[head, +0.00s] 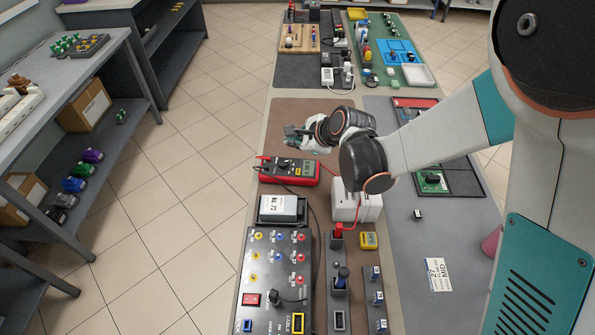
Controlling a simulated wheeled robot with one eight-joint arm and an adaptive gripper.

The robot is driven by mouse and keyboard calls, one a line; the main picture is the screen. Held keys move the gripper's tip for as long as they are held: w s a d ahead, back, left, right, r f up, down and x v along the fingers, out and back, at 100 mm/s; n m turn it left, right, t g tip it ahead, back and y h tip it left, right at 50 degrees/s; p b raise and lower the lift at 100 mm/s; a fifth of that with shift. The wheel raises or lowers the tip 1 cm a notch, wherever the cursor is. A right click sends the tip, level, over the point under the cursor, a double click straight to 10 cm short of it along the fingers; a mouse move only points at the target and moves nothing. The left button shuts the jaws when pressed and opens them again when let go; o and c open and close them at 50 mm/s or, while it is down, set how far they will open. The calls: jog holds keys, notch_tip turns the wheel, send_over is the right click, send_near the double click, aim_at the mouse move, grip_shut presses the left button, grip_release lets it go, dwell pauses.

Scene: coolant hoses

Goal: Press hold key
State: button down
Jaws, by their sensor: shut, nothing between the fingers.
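A red multimeter (289,171) with a dark face lies on the long table, its small screen toward the right end and a dial near the middle. Its hold key is too small to make out. My arm reaches in from the right and passes over the table.
A white box (357,206) stands right of the meter. A boxed unit with a labelled top (283,209) and a dark socket panel (254,310) lie nearer. A dark cable runs beside the meter. The brown mat (290,108) behind my gripper is mostly bare.

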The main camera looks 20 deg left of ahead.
aim_at(298, 171)
notch_tip(298, 171, down, 9)
jog(key=b, duration=0.6)
jog(key=shift+r, duration=0.1)
dwell(1.3)
jog(key=shift+f+b, duration=0.4)
jog(key=shift+b, duration=0.2)
jog(key=shift+f+b, duration=0.3)
jog(key=shift+b, duration=0.05)
dwell(0.3)
jog(key=shift+r, duration=0.1)
dwell(0.3)
jog(key=shift+r+p, duration=0.45)
jog(key=shift+r, duration=0.2)
